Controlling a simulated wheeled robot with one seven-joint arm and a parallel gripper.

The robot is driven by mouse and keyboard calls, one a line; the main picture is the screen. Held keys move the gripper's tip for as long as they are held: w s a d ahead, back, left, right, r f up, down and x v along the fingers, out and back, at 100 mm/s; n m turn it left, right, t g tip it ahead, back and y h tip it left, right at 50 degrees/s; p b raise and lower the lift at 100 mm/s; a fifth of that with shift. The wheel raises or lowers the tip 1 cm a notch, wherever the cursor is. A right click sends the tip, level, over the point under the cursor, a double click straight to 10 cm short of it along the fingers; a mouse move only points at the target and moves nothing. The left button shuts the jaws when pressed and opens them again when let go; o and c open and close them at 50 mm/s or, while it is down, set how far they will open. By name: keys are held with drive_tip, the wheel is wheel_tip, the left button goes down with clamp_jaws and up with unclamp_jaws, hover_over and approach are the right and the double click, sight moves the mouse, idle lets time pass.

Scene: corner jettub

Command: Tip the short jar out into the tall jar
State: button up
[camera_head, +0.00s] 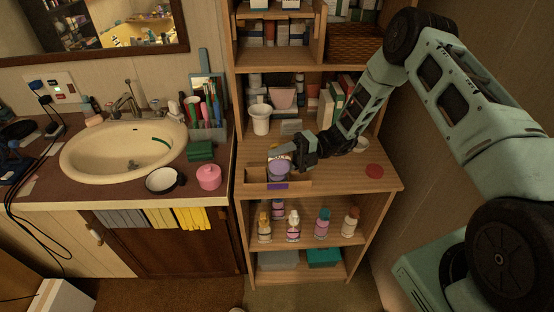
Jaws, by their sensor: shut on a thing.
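My gripper (288,158) is over the wooden shelf top and shut on a small jar (279,170) with a pale lilac body. The jar looks like the short jar; its contents cannot be made out. It is above or just behind a low tray-like box (257,184) at the shelf's front edge; I cannot tell whether they touch. A white, taller vessel with a wide rim (261,121) stands upright on the shelf behind and left of my gripper. It may be the tall jar; its inside is not clear.
A red disc (374,170) and a pale round dish (361,146) lie right of my gripper. A pink pot (283,98) and books stand behind. The sink counter at left holds a pink lidded jar (208,177) and a white bowl (165,180). Bottles stand on the shelf below.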

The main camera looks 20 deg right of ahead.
drive_tip(key=shift+w+d+r+m+t+y+p, duration=0.1)
drive_tip(key=shift+w+r+m+y+p, duration=0.15)
drive_tip(key=shift+m, duration=0.6)
drive_tip(key=shift+w+d+r+m+t+y+p, duration=0.15)
drive_tip(key=shift+r+m+y, duration=0.25)
drive_tip(key=shift+m, duration=0.5)
drive_tip(key=shift+w+a+r+m+t+y+p, duration=0.15)
drive_tip(key=shift+w+r+m+y, duration=0.15)
drive_tip(key=shift+m, duration=0.55)
idle(2.5)
drive_tip(key=shift+d, duration=0.1)
drive_tip(key=n, duration=0.2)
drive_tip(key=s+f+n+h+b, duration=0.1)
drive_tip(key=shift+a+f+n+g+h, duration=0.2)
drive_tip(key=shift+n+g+h, duration=0.05)
drive_tip(key=shift+n+g, duration=0.15)
drive_tip(key=shift+s+f+n+h, duration=0.2)
drive_tip(key=shift+f+n+h, duration=0.1)
drive_tip(key=shift+n, duration=0.4)
